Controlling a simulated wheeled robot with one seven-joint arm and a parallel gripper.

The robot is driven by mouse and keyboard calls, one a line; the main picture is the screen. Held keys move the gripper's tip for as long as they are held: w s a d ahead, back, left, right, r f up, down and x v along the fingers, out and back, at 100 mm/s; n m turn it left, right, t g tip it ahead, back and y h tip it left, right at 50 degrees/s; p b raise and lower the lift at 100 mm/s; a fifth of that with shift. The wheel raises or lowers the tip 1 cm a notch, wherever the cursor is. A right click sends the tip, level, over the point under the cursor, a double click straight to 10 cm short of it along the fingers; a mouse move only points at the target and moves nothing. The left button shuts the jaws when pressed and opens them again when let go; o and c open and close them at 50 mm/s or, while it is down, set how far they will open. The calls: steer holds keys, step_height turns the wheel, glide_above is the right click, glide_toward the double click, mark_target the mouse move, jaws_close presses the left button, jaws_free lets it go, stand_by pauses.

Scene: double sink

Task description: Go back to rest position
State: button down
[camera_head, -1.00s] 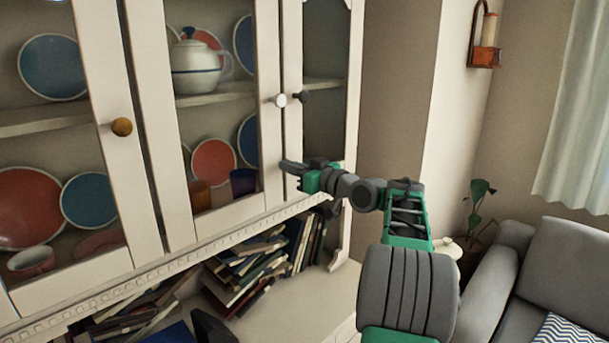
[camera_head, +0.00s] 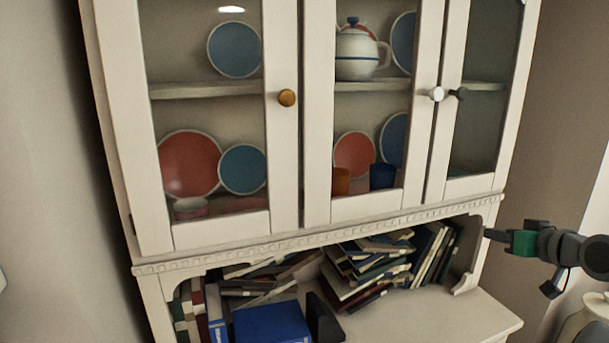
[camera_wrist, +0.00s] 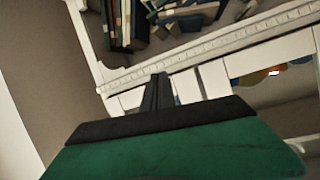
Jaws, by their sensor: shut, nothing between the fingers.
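My gripper (camera_head: 497,235) shows at the right edge of the head view, level with the cabinet's lower ledge and to the right of the book shelf. Its fingers point left and are together, with nothing held. In the wrist view, the closed dark fingers (camera_wrist: 156,92) stick out from the green and black gripper body, with the cabinet beyond them. My forearm runs out of the head view at the right edge.
A white cabinet (camera_head: 290,215) with shut glass doors holds plates, cups and a teapot (camera_head: 357,52). Books (camera_head: 370,268) and a blue box (camera_head: 270,323) lie on the open shelf below. A pale rounded object (camera_head: 585,325) stands at the lower right, below my arm.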

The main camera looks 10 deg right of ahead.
steer(key=s+d+f+m+g+h, duration=0.1)
steer(key=s+f+m+g, duration=0.25)
steer(key=s+f, duration=0.45)
steer(key=s+d+f+m+g+h, duration=0.1)
steer(key=s+f+m+g, duration=0.25)
steer(key=f, duration=0.85)
steer(key=s+a+f+g+y, duration=0.1)
steer(key=s+a+f+g, duration=0.35)
steer(key=s+a, duration=0.5)
steer(key=a+f+n+g, duration=0.1)
steer(key=a+n, duration=0.1)
steer(key=a, duration=1.2)
steer(key=w+a+r+n+t, duration=0.1)
steer(key=w+a+r+n, duration=0.1)
steer(key=a, duration=0.5)
steer(key=w+a+r+n+t, duration=0.1)
steer(key=a+r+n, duration=0.2)
steer(key=a, duration=0.5)
steer(key=shift+w+r+n, duration=0.15)
steer(key=shift+w+n, duration=0.25)
steer(key=shift+n, duration=0.2)
